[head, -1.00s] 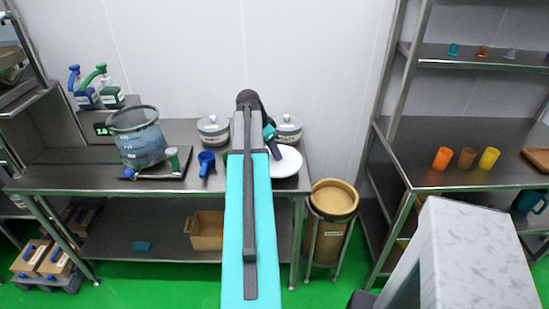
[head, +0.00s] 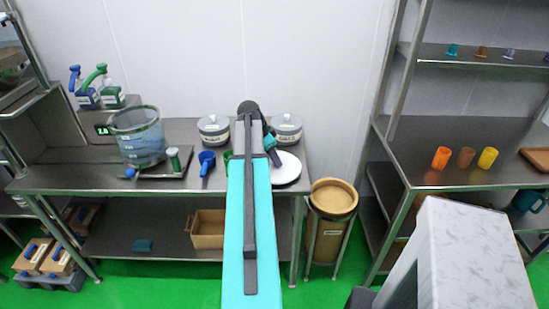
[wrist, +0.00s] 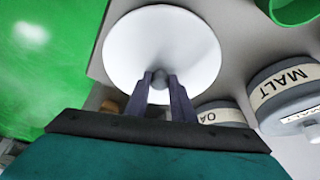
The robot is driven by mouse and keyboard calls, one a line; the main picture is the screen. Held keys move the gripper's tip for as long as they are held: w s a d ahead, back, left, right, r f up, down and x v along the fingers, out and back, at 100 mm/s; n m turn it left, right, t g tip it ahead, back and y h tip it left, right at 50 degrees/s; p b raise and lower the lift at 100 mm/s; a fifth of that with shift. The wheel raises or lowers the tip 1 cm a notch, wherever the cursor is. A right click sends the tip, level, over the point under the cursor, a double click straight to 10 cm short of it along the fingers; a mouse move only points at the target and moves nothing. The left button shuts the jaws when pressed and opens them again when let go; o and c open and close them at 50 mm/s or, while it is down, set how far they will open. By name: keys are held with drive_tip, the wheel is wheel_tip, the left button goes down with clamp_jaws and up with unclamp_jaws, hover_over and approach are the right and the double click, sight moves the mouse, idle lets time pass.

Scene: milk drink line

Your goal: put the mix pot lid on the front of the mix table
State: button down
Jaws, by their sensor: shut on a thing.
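The mix pot lid (head: 288,171) is a round white disc with a small grey knob. It is at the right end of the mix table (head: 110,184), close to the front edge. In the wrist view the lid (wrist: 190,45) fills the top middle. My gripper (wrist: 160,84) is shut on its knob. In the head view my gripper (head: 275,159) is partly hidden by my own arm. I cannot tell whether the lid touches the tabletop. A clear bluish pot (head: 138,140), open at the top, stands at the left of the table.
Two grey lidded jars (head: 213,129) (head: 286,128) stand behind; the wrist view shows the MALT jar (wrist: 285,92). A blue scoop (head: 206,160) lies left of my arm. A tan bin (head: 332,197) stands on the floor right of the table.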

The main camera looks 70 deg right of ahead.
drive_tip(key=shift+f, duration=0.15)
drive_tip(key=c, duration=1.5)
unclamp_jaws()
drive_tip(key=shift+b+v, duration=1.15)
drive_tip(key=shift+v, duration=5)
drive_tip(key=shift+d, duration=0.1)
